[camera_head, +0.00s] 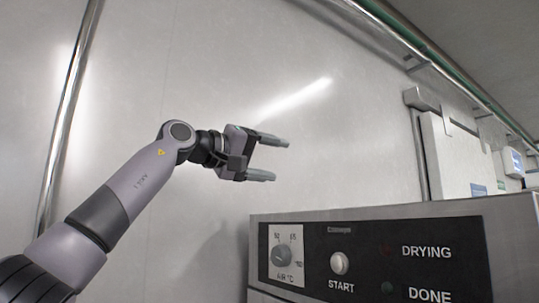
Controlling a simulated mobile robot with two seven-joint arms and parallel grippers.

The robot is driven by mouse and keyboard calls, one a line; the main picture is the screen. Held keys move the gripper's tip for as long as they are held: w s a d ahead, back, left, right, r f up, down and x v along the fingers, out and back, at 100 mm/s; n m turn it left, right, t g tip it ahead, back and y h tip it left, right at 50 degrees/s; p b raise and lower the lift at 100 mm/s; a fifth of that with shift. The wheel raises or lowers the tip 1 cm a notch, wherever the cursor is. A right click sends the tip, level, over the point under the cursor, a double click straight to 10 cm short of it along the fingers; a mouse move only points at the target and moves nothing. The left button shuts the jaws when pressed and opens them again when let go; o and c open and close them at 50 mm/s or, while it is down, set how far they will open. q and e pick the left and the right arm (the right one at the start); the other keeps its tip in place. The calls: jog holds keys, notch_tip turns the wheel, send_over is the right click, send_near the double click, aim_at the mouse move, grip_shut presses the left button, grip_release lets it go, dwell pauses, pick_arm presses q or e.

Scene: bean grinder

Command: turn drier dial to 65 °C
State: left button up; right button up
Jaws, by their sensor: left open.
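The drier (511,228) is a grey box with a black front panel at the lower right. Its dial (283,250) is a round grey knob on a light plate marked "AIR °C", with 50 at upper left, 65 at upper right and a partly legible number at right. The knob's exact pointing is too small to read. My left gripper (278,158) is open and empty, in the air above and slightly left of the dial, apart from the drier. Its two fingers point right. My right gripper is not in view.
A round white START button (339,263) sits right of the dial, with DRYING and DONE labels farther right. A plain metal wall (300,60) stands behind. A vertical metal pole (66,120) runs at the left. The space between gripper and drier is clear.

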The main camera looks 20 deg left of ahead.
pick_arm(q)
jog(key=shift+r, duration=0.4)
dwell(0.3)
